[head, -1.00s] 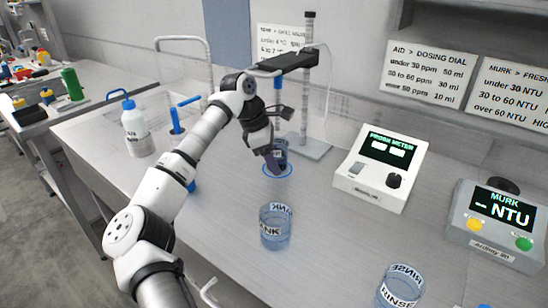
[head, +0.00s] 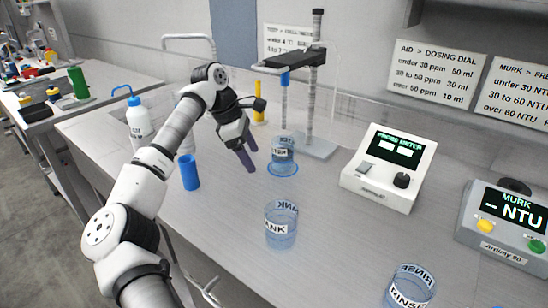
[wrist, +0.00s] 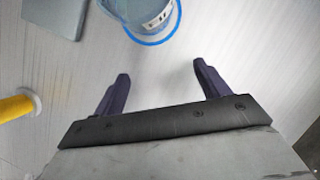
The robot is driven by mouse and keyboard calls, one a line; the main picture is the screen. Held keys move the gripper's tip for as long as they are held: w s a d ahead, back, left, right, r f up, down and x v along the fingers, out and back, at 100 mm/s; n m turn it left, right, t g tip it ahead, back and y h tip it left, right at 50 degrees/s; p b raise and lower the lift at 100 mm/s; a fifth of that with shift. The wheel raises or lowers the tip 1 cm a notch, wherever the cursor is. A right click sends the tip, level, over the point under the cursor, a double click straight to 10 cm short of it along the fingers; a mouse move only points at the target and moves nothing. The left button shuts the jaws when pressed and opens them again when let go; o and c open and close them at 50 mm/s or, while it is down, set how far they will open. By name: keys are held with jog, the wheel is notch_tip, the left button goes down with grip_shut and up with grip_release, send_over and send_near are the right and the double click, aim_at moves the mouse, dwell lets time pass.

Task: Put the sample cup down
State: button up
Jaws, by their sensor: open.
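The sample cup (head: 283,147) is a clear bluish beaker with a white label. It stands upright on the blue ring mark (head: 283,170) on the bench, beside the probe stand. In the wrist view the cup (wrist: 140,14) shows at the top edge, partly cut off, within its blue ring (wrist: 150,40). My gripper (head: 251,158) is open and empty, to the left of the cup and apart from it. In the wrist view its two dark fingers (wrist: 161,72) are spread, with bare bench between them.
The probe stand (head: 309,100) rises behind the cup. A TANK beaker (head: 281,226) and a RINSE beaker (head: 409,289) stand nearer the front. The probe meter (head: 390,168) is to the right. A blue cylinder (head: 189,173) and a white bottle (head: 139,122) stand left.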

jog(key=shift+a+b, duration=0.3)
jog(key=shift+a, duration=2.15)
